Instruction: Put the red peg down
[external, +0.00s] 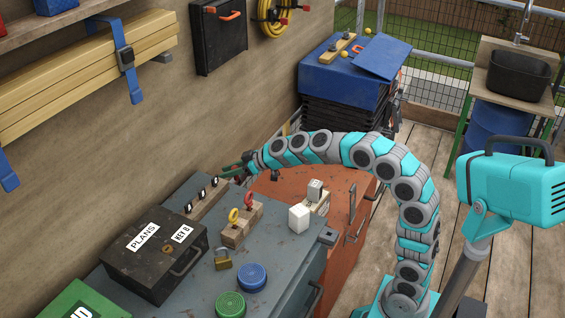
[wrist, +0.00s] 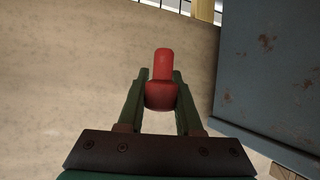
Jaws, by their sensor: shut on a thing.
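My gripper (external: 232,172) has green fingers and is up near the wall, above the far end of the grey-blue workbench (external: 190,272). In the wrist view my gripper (wrist: 161,76) is shut on the red peg (wrist: 162,68). The peg sticks out past the fingertips, with its wider rounded part between the fingers. In the wrist view the plain wall is behind the peg, and a worn blue-grey surface (wrist: 270,70) is to the right, apart from it. I cannot clearly make out the peg in the external view.
A wooden rack with dark pegs (external: 203,196) is just below my gripper. A wooden block with yellow and red hooks (external: 237,230), white cube (external: 299,218), padlock (external: 223,259), round tins (external: 251,277) and black box (external: 152,262) crowd the bench. An orange cabinet (external: 290,200) adjoins it.

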